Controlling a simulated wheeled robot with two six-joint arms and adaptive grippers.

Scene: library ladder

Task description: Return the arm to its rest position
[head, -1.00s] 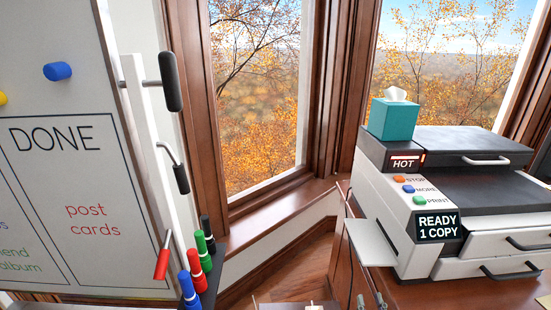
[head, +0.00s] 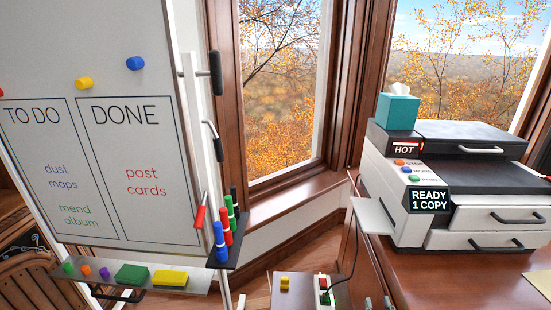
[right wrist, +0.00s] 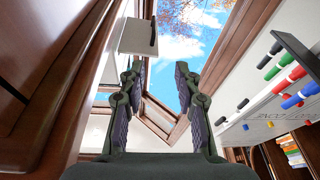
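My right gripper (head: 377,303) shows only as two dark fingertips at the bottom edge of the head view, in front of the wooden cabinet below the printer. In the right wrist view my right gripper (right wrist: 159,68) has its two fingers spread well apart, with nothing between them. The rest of my right arm is hidden from the head view. My left gripper is in neither view.
The printer (head: 420,220) stands on the wooden counter (head: 480,275), its pale tray (head: 373,216) jutting out above my right gripper. The whiteboard (head: 95,60) stands at left, with a marker holder (head: 228,250) at its edge. A dark cable hangs by the cabinet.

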